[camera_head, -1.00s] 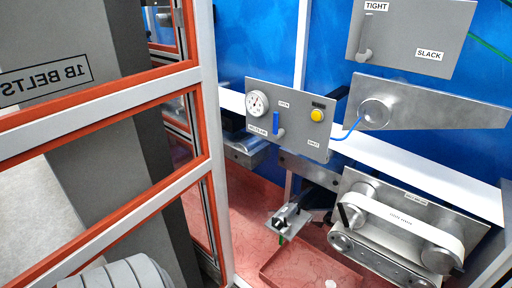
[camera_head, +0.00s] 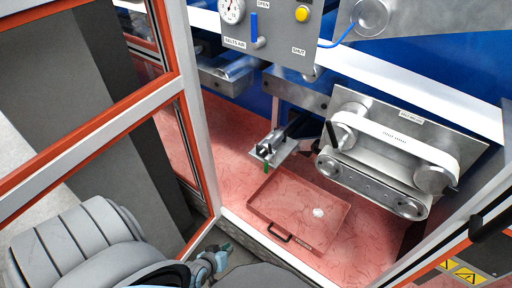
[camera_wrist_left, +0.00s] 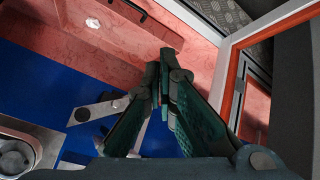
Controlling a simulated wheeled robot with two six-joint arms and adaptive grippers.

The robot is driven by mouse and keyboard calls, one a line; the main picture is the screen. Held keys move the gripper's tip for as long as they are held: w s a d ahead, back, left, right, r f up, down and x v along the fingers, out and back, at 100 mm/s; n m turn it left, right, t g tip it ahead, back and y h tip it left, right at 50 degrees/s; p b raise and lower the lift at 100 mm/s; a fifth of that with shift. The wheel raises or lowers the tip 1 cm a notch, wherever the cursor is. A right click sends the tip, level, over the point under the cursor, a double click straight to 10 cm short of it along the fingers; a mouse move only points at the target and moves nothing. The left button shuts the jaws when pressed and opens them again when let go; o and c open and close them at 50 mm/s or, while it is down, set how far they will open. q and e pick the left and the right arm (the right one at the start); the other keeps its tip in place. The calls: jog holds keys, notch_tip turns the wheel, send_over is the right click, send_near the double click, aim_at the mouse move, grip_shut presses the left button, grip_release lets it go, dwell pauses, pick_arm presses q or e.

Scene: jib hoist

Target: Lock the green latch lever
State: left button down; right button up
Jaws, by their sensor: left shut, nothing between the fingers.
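The small green latch lever (camera_head: 265,165) hangs at the lower front edge of a grey metal plate (camera_head: 286,152) in the head view, above the red floor of the machine bay. A black clamp-like part sits on that plate. My left gripper (camera_head: 222,254) shows low in the head view, in front of the door frame post, well apart from the lever. In the left wrist view its two dark green fingers (camera_wrist_left: 164,75) are together with nothing between them. I cannot make out the lever in the left wrist view. My right gripper is not in view.
A red tray (camera_head: 292,212) with a black handle lies on the bay floor. A belt drive (camera_head: 395,150) stands right of the plate. A control panel (camera_head: 268,38) hangs above. The white and red door frame (camera_head: 200,150) stands to the left.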

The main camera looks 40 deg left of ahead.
aim_at(268, 159)
pick_arm(q)
jog(key=w+a+n+t+y+b, duration=0.1)
jog(key=w+a+n+t+b, duration=0.35)
jog(key=w, duration=0.45)
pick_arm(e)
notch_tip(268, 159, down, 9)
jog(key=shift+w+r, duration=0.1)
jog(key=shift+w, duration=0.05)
pick_arm(q)
jog(key=w+a+r+n+t+y+b, duration=0.4)
jog(key=w+r+n+b, duration=0.35)
jog(key=r+n, duration=0.4)
jog(key=w+r+m+b, duration=0.1)
jog(key=w+b, duration=0.1)
jog(key=w, duration=0.8)
jog(key=shift+r, duration=0.3)
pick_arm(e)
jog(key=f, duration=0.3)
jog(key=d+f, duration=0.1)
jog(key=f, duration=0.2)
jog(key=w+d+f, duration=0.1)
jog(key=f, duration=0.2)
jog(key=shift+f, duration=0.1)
pick_arm(q)
jog(key=shift+w+d, duration=0.1)
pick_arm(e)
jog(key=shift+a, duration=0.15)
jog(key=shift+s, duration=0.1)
